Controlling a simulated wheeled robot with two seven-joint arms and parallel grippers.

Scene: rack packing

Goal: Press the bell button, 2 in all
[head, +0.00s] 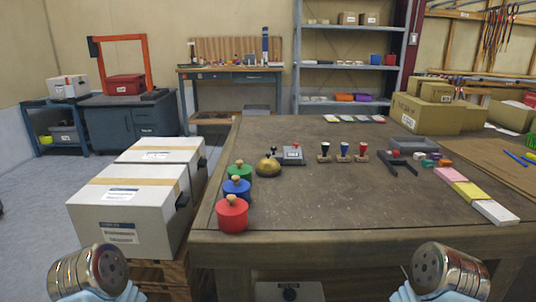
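A brass bell (268,167) with a small dark button on top stands upright on the wooden table (330,205), near its left side. A small grey device (292,157) with a red top stands just behind it to the right. Nothing touches the bell's button. Silver, rounded parts of my two arms show at the bottom left and bottom right, well short of the bell. No gripper fingers are visible in this view.
Green (240,170), blue (237,188) and red (232,214) lidded pots line the table's left edge, in front of the bell. Several stamps (342,151) stand to its right. White boxes (130,210) stand left of the table. The table's front middle is clear.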

